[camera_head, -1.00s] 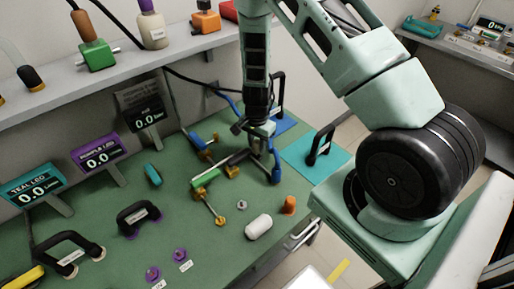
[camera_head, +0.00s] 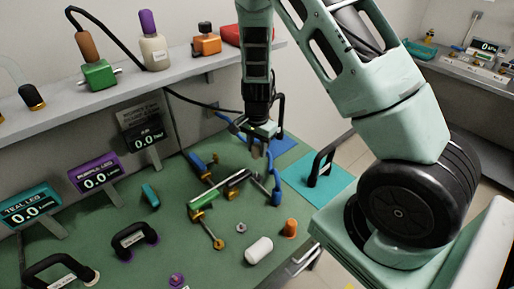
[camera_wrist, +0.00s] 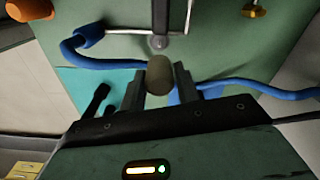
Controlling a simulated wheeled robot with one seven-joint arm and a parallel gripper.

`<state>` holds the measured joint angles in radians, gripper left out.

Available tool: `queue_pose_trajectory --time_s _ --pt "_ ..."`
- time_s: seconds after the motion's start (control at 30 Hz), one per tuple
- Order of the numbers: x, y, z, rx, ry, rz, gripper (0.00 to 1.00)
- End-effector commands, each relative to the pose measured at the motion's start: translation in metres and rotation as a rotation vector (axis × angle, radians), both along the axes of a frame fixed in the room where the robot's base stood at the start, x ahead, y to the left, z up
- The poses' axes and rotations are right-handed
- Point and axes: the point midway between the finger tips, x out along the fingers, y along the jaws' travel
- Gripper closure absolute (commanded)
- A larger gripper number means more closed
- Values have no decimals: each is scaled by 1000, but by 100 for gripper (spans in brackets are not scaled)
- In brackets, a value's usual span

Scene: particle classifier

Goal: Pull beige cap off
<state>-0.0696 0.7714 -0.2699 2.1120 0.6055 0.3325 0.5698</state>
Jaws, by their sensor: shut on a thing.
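My gripper (camera_head: 261,150) reaches down from above at the back right of the green bench. In the wrist view my gripper (camera_wrist: 158,92) is shut on a rounded, dull beige-brown cap (camera_wrist: 159,73) that sticks out past the fingertips. A metal tube end (camera_wrist: 158,42) with a bracket lies just beyond the cap in that view. In the head view the silver and green tube device (camera_head: 208,195) lies on the bench below and left of my gripper. The cap is too small to make out there. I cannot tell whether the cap touches the tube.
Blue hoses (camera_head: 274,182) run close beside my gripper, also in the wrist view (camera_wrist: 262,88). A white cylinder (camera_head: 258,250) and an orange cap (camera_head: 290,228) stand at the bench's right edge. A teal mat (camera_head: 312,180) with a black handle lies right.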

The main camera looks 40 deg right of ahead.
Motion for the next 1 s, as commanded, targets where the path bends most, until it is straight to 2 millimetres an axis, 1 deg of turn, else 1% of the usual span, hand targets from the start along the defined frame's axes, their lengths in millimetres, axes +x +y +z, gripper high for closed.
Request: queue_pose_trajectory --time_s 1.0 --pt "0 0 45 0 0 0 91"
